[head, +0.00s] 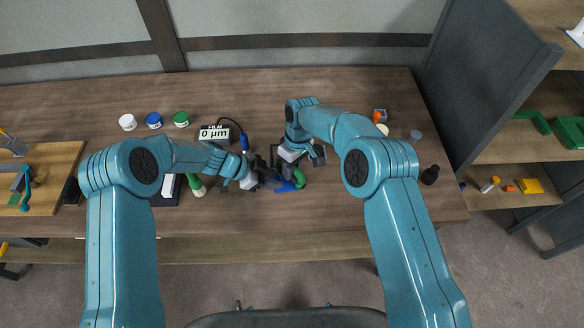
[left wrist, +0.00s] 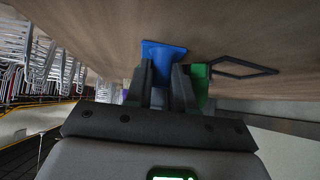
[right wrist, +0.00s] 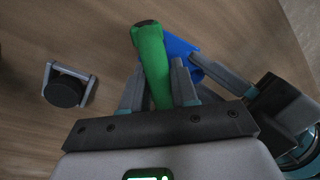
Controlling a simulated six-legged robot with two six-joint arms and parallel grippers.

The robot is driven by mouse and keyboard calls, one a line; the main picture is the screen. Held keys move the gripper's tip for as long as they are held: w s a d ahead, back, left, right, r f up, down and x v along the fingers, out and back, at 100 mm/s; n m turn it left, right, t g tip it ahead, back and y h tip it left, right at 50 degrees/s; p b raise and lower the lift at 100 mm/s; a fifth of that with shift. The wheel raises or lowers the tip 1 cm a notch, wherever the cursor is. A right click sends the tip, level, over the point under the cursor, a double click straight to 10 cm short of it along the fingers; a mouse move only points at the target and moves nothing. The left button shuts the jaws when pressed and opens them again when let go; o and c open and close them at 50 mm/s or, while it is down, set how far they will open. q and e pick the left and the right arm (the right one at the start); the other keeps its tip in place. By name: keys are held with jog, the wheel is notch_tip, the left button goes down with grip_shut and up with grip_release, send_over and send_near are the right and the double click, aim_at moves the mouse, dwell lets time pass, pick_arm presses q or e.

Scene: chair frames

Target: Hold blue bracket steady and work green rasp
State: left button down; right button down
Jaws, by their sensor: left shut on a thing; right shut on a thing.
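The blue bracket (head: 283,186) is near the front middle of the bench in the head view. My left gripper (head: 262,178) is shut on it; in the left wrist view the bracket (left wrist: 162,50) shows between and beyond the fingers. The green rasp (head: 299,178) is beside the bracket, partly hidden by my right gripper (head: 293,168). In the right wrist view the rasp's green body (right wrist: 151,58) lies between the shut fingers, and the blue bracket (right wrist: 180,48) is just behind it. Whether rasp and bracket touch is hard to tell.
A film gauge reading 0 µm (head: 214,134) stands behind my left arm. White, blue and green jars (head: 154,120) are at the back left. A dark round thing in a grey frame (right wrist: 65,88) lies near the right gripper. Shelves (head: 515,150) stand on the right.

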jog(key=shift+d, duration=0.1)
jog(key=shift+s+d, duration=0.1)
jog(key=shift+s, duration=1)
jog(key=shift+w+r, duration=0.1)
jog(key=shift+r, duration=2.05)
jog(key=shift+w, duration=0.1)
